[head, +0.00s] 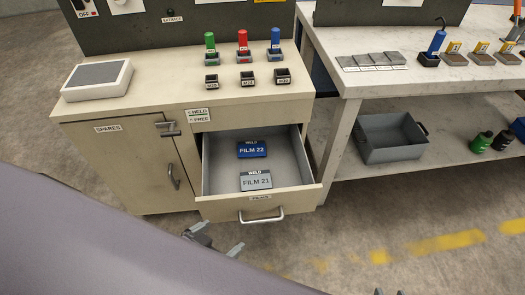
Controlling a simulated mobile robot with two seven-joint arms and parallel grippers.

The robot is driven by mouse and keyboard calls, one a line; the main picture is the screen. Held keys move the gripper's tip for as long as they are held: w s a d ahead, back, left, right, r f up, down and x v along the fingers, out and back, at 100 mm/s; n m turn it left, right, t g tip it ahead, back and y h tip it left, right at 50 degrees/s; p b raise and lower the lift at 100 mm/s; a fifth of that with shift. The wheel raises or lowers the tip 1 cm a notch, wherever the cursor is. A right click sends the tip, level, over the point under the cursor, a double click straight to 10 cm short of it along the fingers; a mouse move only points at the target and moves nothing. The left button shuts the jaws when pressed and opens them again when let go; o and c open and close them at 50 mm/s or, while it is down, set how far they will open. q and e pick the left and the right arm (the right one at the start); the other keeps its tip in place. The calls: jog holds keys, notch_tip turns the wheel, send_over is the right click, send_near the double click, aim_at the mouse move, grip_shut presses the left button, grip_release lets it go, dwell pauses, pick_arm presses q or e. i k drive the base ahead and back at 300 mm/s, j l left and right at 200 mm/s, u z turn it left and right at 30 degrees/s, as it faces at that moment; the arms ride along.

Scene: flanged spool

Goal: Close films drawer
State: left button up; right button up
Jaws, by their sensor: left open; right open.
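The films drawer (224,209) is pulled out of the beige cabinet below the counter, with a silver bar handle (262,216) on its front. Inside lie a blue FILM 22 box (252,149) and a grey FILM 21 box (256,181). My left gripper (238,250) is open and empty, in front of and below the drawer front, left of the handle and apart from it. Only the tips of my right gripper (390,292) show at the bottom edge, to the right of the drawer. It is open.
A SPARES door (125,165) with a latch and handle is shut left of the drawer. The counter (150,105) holds a scale-like device and coloured tools. A table (355,85) with a grey bin (390,140) on its shelf stands right. Floor before the drawer is clear.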

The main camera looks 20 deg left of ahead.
aim_at(294, 190)
jog(key=u, duration=0.7)
jog(key=k+j+u, duration=0.1)
jog(key=j, duration=0.2)
jog(key=k+j, duration=0.15)
jog(key=j, duration=0.2)
jog(key=u, duration=0.05)
